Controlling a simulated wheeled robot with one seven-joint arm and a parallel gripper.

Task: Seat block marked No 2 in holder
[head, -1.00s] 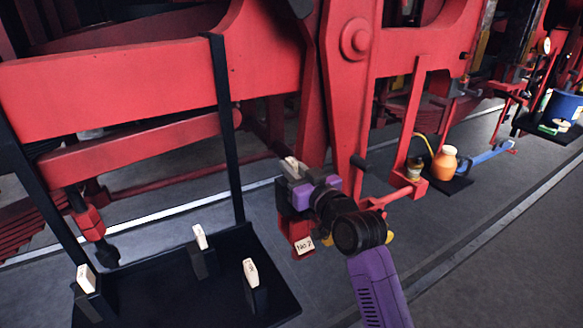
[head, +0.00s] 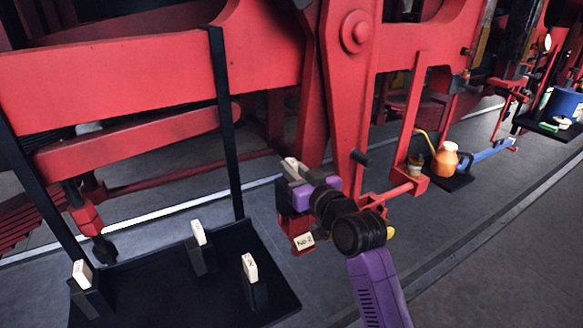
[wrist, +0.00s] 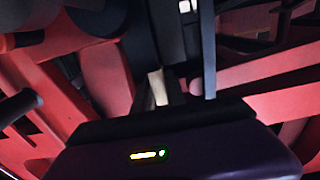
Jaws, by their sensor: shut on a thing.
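A pale cream block (head: 291,165) is between the fingers of my gripper (head: 289,178), its top sticking out above them; it also shows in the wrist view (wrist: 158,88). I cannot read a mark on it. My gripper is shut on it. Just below my gripper is a red holder (head: 297,228) with a cream label reading No 2 (head: 304,241). The gripper covers the holder's top, so I cannot tell whether the block touches it or is inside it.
A black hanging tray (head: 160,305) at lower left carries three cream-topped blocks in dark stands (head: 199,233). Red rods and frames surround the gripper. An orange jug (head: 445,160) stands on a black shelf to the right. The grey floor at lower right is clear.

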